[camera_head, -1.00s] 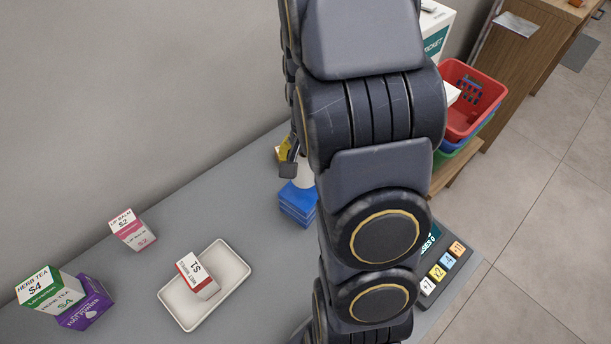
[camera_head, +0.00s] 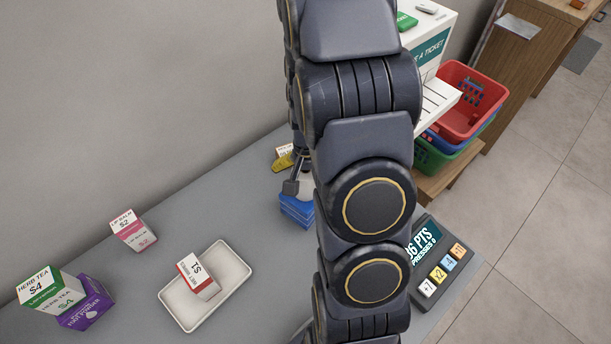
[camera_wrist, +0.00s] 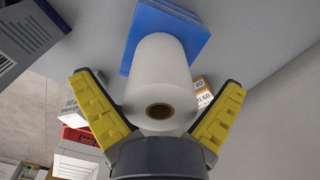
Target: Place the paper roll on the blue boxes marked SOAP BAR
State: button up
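The white paper roll (camera_wrist: 160,65) stands on end on the blue boxes (camera_wrist: 148,20) in the wrist view, its core hole facing the camera. In the head view the roll (camera_head: 306,184) is mostly hidden behind my arm, above the blue boxes (camera_head: 296,211). No SOAP BAR lettering is readable. My gripper (camera_wrist: 160,88) is open, its yellow-padded fingers on either side of the roll with a gap to each. It also shows partly in the head view (camera_head: 290,174).
A white tray (camera_head: 235,285) holds a red-and-white box (camera_head: 198,276). A lip balm box (camera_head: 133,230), a herb tea box (camera_head: 52,290) and a purple box (camera_head: 88,303) stand at left. A button panel (camera_head: 440,262) and stacked baskets (camera_head: 465,100) are at right. A small labelled box (camera_head: 284,149) is behind the gripper.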

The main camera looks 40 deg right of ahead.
jog(key=shift+r, duration=0.1)
notch_tip(320, 180, up, 12)
jog(key=shift+f, duration=0.1)
jog(key=s+a+r+n, duration=0.3)
jog(key=s+a+n, duration=0.3)
jog(key=s+a, duration=0.2)
jog(key=s+a+r+n+g, duration=0.1)
jog(key=s+a+r+n, duration=0.3)
jog(key=a, duration=0.5)
jog(key=s+n, duration=0.2)
jog(key=s, duration=0.1)
jog(key=shift+s+a+r+n+g, duration=0.3)
jog(key=shift+s+a, duration=0.1)
